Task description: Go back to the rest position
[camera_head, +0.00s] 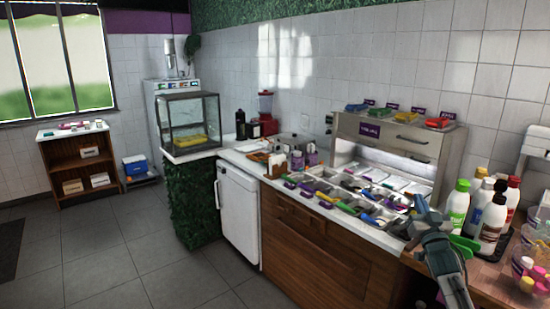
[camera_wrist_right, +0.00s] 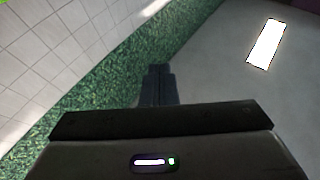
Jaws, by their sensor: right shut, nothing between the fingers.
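My right gripper (camera_head: 421,203) shows at the lower right of the head view, pointing up over the right end of the topping counter. In the right wrist view its fingers (camera_wrist_right: 158,72) are together with nothing between them. That view looks toward the upper wall, a green leafy band (camera_wrist_right: 95,110) and a bright ceiling light (camera_wrist_right: 266,43). My left gripper is in neither view.
The counter holds a row of topping trays (camera_head: 345,195) beneath a steel display unit (camera_head: 385,140). A glass case (camera_head: 188,122) stands further left. The tiled floor (camera_head: 130,250) at left is clear.

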